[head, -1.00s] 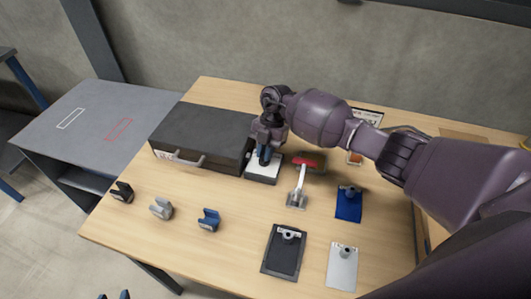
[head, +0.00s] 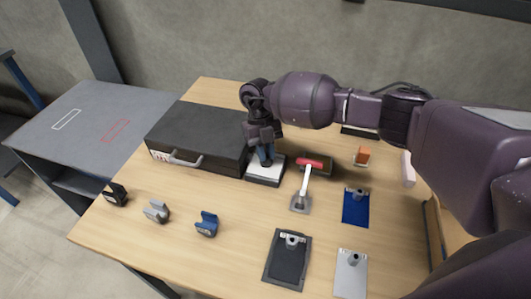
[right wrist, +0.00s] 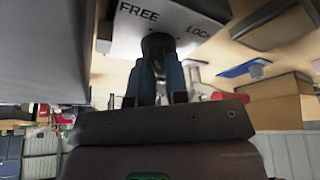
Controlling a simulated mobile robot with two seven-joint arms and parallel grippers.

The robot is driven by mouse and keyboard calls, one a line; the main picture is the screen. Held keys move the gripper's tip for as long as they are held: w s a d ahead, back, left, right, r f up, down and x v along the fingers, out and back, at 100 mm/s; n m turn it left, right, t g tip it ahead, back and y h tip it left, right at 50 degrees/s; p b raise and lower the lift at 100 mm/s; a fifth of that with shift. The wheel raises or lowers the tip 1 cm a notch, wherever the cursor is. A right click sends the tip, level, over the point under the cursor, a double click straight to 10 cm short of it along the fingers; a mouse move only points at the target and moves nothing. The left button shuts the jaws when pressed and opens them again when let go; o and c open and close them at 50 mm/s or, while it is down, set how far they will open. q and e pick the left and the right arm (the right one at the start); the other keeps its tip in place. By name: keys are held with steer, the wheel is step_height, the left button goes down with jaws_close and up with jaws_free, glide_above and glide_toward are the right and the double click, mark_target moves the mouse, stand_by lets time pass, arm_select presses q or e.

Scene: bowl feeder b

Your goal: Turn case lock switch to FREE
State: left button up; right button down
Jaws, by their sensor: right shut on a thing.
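The case lock switch (head: 263,174) is a low box with a white top, standing against the right side of the dark case (head: 200,132). My right gripper (head: 266,160) comes down over it with blue fingers shut on the switch's dark knob. In the right wrist view the fingers (right wrist: 158,75) close around the knob (right wrist: 158,44). The white plate (right wrist: 180,18) there reads FREE to the knob's left and LOCK to its right. The fingers hide much of the knob, and I cannot tell which word it points to. My left gripper is not in view.
A red-handled lever (head: 308,175) stands just right of the switch. Blue (head: 356,208), black (head: 286,260) and silver (head: 351,275) plates lie on the table's right. Black, grey and blue holders (head: 206,224) line the front left. Wood between them is clear.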

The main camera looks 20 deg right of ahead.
steer(key=shift+s+f+n+h, duration=0.2)
steer(key=shift+f+n+h, duration=0.1)
steer(key=shift+n, duration=0.4)
steer(key=c, duration=1.1)
jaws_free()
steer(key=shift+r, duration=0.1)
steer(key=shift+w+r, duration=0.15)
steer(key=v, duration=1)
steer(key=shift+w+a+r+b, duration=0.15)
steer(key=shift+r+b, duration=0.1)
steer(key=shift+b, duration=0.15)
